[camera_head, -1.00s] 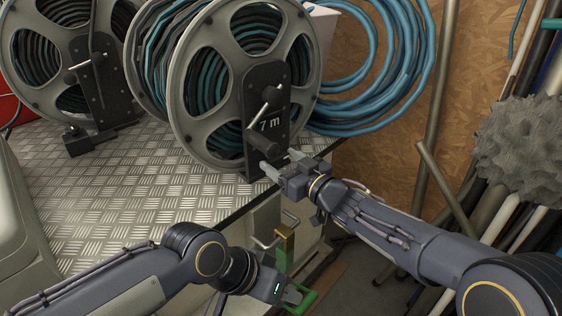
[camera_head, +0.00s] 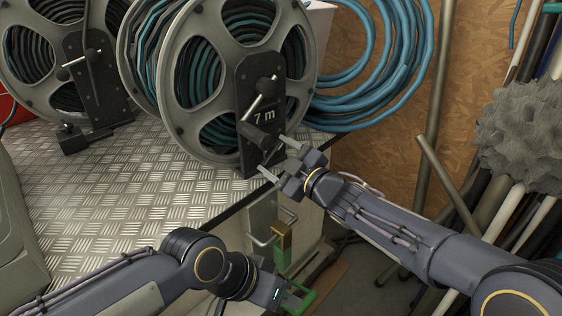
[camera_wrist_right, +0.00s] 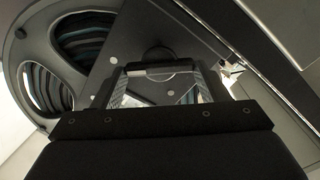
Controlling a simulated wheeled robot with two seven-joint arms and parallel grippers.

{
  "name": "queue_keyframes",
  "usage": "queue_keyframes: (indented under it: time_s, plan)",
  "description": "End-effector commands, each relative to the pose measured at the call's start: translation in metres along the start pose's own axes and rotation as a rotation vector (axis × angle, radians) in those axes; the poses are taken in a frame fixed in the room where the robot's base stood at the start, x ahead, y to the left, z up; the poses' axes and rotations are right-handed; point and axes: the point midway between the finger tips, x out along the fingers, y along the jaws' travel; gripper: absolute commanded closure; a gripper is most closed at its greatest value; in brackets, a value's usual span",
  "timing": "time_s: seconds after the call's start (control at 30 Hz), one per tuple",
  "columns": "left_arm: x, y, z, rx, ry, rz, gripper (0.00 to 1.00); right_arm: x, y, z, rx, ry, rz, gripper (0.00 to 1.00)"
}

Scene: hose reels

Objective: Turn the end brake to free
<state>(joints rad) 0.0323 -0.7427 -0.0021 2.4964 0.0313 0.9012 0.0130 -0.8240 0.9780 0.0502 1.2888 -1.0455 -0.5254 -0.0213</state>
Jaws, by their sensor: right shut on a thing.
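The front hose reel (camera_head: 180,118) has a dark end plate (camera_head: 248,98) marked "7 m", with a crank and a black handle (camera_head: 255,136). My right gripper (camera_head: 274,157) is at the plate's lower right edge, below the handle. In the right wrist view its two fingers are shut on a dark bar (camera_wrist_right: 160,68), seemingly the end brake, in front of a round piece on the plate. The head view hides most of this bar. My left gripper (camera_head: 284,292) is low at the bottom edge, beside a green handle (camera_head: 303,298); its fingers cannot be made out.
A second reel (camera_head: 50,60) stands at the left on the metal-tread bench (camera_head: 110,190). Blue hose coils (camera_head: 385,95) hang behind. Pipes and a grey spiky ball (camera_head: 525,140) are at the right. A metal hook and brass block (camera_head: 281,236) sit below the bench edge.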

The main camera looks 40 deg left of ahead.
Motion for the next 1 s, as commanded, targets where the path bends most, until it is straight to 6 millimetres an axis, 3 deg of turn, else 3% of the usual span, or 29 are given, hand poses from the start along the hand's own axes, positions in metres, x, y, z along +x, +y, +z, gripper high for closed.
queue_keyframes:
  time_s: [0.6,1.0]
  plan:
    - [0.029,-0.013,0.014,0.000,0.000,0.000,0.64,0.003,-0.004,-0.005,-0.580,0.006,0.004,0.56]
    - [0.039,-0.018,0.020,0.000,0.000,0.000,0.64,0.000,-0.001,-0.003,-0.820,0.007,0.009,0.55]
